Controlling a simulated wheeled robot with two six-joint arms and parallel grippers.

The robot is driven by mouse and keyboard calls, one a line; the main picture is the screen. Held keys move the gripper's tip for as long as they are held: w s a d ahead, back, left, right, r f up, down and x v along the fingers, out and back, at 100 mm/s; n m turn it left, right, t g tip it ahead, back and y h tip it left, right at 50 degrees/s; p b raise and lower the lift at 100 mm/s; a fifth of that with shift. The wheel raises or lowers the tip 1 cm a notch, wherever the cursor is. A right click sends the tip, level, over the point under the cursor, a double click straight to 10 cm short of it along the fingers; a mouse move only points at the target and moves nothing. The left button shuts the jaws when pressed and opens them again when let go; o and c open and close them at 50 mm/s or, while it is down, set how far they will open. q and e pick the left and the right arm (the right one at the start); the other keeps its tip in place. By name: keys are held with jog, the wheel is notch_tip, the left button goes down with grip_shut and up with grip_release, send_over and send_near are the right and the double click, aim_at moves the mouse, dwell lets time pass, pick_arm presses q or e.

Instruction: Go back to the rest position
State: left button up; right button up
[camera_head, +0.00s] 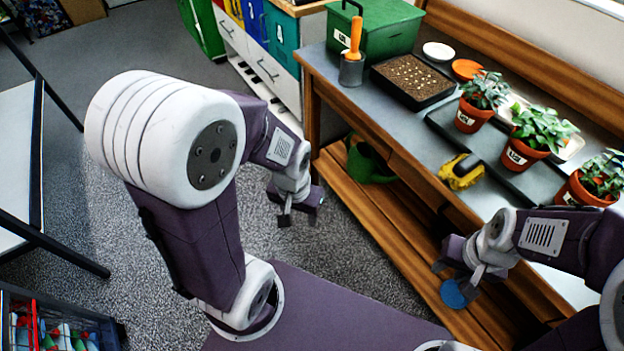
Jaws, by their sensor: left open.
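My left gripper (298,214) hangs over the grey carpet, left of the potting bench (408,150). Its fingers are apart with nothing between them. My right gripper (462,273) is at the front of the bench, over the lower wooden shelf (385,212) in the picture. A blue round thing (455,294) shows right at its fingers. I cannot tell whether the fingers hold it or it lies behind them. The right jaw gap is not clear.
On the bench stand potted plants (527,140), a seed tray (412,80), a green box (375,27), a grey pot with an orange-handled tool (352,68) and a yellow item (461,173). A green watering can (369,163) is on the shelf. A crate (60,322) stands lower left. Open carpet lies between.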

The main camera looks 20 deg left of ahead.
notch_tip(320, 180, up, 18)
jog(key=p, duration=1.7)
